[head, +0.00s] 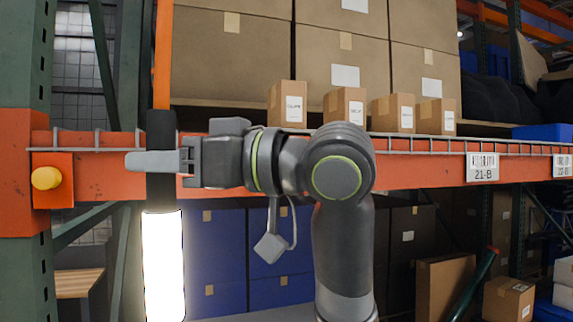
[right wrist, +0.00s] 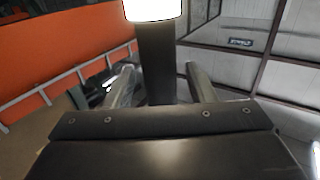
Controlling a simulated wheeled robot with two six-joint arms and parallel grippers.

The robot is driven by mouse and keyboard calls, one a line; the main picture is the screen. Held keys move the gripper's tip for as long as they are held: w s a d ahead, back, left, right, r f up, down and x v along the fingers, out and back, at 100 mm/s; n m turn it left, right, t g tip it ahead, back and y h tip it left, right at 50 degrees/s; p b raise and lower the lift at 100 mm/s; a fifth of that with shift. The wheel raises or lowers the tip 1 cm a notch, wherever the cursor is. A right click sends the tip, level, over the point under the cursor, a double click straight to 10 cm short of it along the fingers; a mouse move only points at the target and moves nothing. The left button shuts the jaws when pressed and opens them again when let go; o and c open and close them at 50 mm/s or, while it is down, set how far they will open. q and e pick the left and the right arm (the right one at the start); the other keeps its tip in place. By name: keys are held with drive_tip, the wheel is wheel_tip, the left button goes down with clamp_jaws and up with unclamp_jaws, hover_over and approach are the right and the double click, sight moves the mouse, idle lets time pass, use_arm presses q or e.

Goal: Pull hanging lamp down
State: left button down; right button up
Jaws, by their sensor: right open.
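The hanging lamp has a glowing white tube (head: 163,268) below a dark handle (head: 160,130), and an orange strap or cord (head: 162,55) runs up from it. It hangs upright in front of the orange shelf beam at the left of the head view. My right gripper (head: 142,161) is level with the lower handle, with one finger passing in front of it. In the right wrist view the dark handle (right wrist: 156,65) stands between the two open fingers, with gaps visible on both sides. The lit tube (right wrist: 152,9) shows at the top there. My left gripper is not in view.
The orange shelf beam (head: 420,162) with a wire edge runs behind my arm, carrying several cardboard boxes (head: 343,107). A green upright (head: 40,265) with a yellow knob (head: 46,178) stands left of the lamp. Blue bins (head: 215,262) sit behind, below the beam.

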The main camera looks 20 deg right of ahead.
drive_tip(key=b+v, duration=0.3)
drive_tip(key=v, duration=1.3)
drive_tip(key=shift+b, duration=0.4)
